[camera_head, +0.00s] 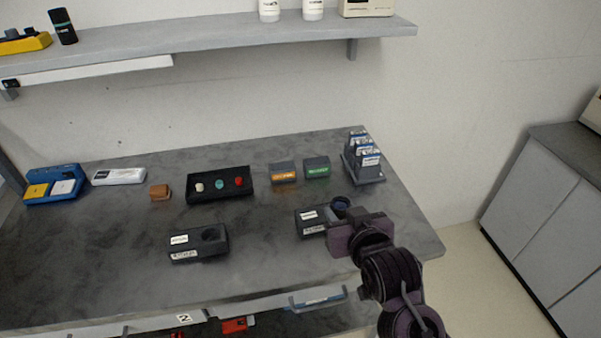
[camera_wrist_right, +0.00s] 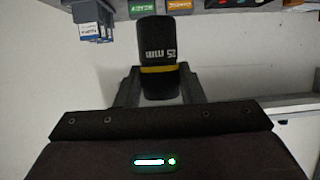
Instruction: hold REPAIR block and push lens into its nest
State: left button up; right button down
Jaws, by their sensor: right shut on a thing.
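A dark lens marked "25 mm" with a yellow ring (camera_wrist_right: 158,52) is between the fingers of my right gripper (camera_wrist_right: 160,90), which is shut on it. In the head view the lens's round top (camera_head: 340,202) shows just beyond my right gripper (camera_head: 345,218). The lens is over or beside the right dark block (camera_head: 309,224); I cannot tell whether they touch. My gripper hides that block's right part. Another dark block (camera_head: 198,243), with a round hollow, lies to the left. Their labels are too small to tell which is REPAIR. My left gripper is out of view.
Behind stand a black tray (camera_head: 220,198) with coloured pieces, an orange-labelled block (camera_head: 283,174), a green-labelled block (camera_head: 317,168) and a card rack (camera_head: 365,172). The front of the grey worktop (camera_head: 270,270) is clear.

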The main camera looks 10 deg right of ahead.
aim_at(323, 218)
jog(key=i+j+z, duration=0.1)
jog(key=j, duration=0.2)
jog(key=i+j+z, duration=0.15)
jog(key=j, duration=0.2)
jog(key=j+z, duration=0.1)
jog(key=j, duration=0.25)
jog(key=z, duration=0.9)
